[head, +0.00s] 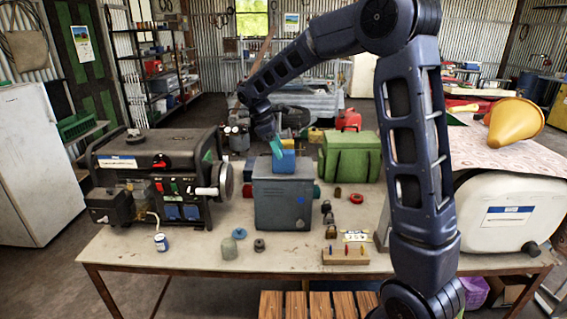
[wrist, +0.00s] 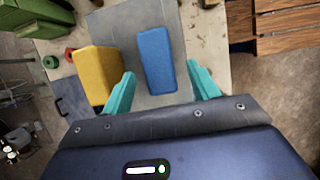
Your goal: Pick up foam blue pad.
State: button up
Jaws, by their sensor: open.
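The blue foam pad (wrist: 156,60) lies on the flat top of a grey metal box (wrist: 112,24). In the head view the pad (head: 283,161) shows as a blue block on top of the grey box (head: 283,205). My gripper (wrist: 161,82) is open, with one teal finger to the left of the pad and one to its right. The pad's near end lies between the fingertips, with gaps on both sides. In the head view my gripper (head: 277,147) is just above the box top and partly covers the pad.
A yellow block (wrist: 93,75) sits close outside the left finger in the wrist view. On the workbench (head: 200,262), a generator (head: 150,170) stands left of the box and a green case (head: 350,157) behind right. Small items lie around the box.

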aim_at(285, 160)
jog(key=shift+x, duration=3.1)
jog(key=shift+d+r, duration=0.1)
jog(key=shift+d, duration=0.1)
jog(key=shift+c, duration=0.4)
jog(key=c, duration=1)
